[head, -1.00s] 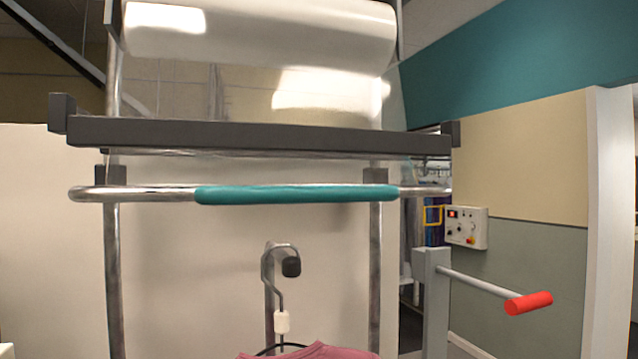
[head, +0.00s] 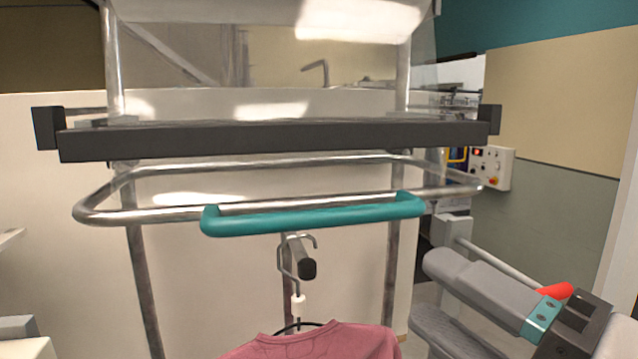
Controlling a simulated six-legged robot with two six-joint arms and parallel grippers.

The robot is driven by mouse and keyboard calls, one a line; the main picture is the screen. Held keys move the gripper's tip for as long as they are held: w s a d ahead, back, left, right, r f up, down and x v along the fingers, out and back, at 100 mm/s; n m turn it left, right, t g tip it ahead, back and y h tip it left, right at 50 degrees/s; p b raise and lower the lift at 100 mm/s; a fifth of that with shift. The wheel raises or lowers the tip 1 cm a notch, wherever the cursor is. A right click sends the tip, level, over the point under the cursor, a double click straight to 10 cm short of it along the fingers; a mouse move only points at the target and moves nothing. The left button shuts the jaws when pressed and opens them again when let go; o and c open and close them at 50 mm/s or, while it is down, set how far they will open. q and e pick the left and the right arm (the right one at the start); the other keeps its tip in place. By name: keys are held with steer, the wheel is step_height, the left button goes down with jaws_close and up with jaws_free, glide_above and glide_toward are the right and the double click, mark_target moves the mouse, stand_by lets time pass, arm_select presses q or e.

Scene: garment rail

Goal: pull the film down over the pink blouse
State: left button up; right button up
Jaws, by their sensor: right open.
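The pink blouse (head: 320,343) hangs at the bottom of the view, only its neck and shoulders showing. Its hanger (head: 289,270) hooks over a dark-ended peg (head: 307,268). Clear, shiny film (head: 270,75) comes down from a roll (head: 270,12) at the top to a dark crossbar (head: 270,138). Below the bar a chrome hoop (head: 150,214) carries a teal handle (head: 312,214), above the blouse. My right gripper (head: 427,292) is open and empty at the lower right, below and right of the handle, not touching it. My left gripper is not in view.
A red-ended lever (head: 557,290) on a grey post stands behind my right gripper, partly hidden by it. A control box (head: 492,167) is on the right wall. Metal uprights (head: 145,290) stand either side of the blouse. The space just in front of the handle looks clear.

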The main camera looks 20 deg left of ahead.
mark_target(330, 222)
steer(key=x, duration=1.5)
steer(key=shift+a+r, duration=0.1)
steer(key=shift+a, duration=0.3)
steer(key=shift+w+a, duration=0.1)
steer(key=shift+a, duration=0.3)
steer(key=shift+d+r, duration=0.1)
steer(key=shift+d, duration=0.05)
